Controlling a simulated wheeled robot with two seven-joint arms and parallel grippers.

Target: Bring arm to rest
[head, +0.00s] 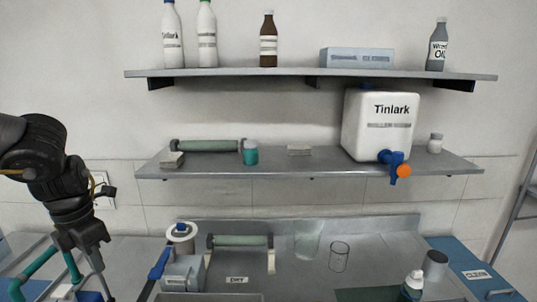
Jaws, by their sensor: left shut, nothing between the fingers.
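My left arm comes in from the left edge and hangs down, with my left gripper (86,278) at its lower end. The gripper points downward in front of the left part of the worktop. It is shut with nothing held. It is apart from the grey-blue box unit (183,273) to its right. My right gripper does not show.
A teal pipe frame (37,272) stands close by the gripper. The lower shelf (310,171) holds a roller, a teal jar (250,153) and a white Tinlark container (380,125). A clear glass (339,257) and a roller stand (240,242) are on the metal worktop.

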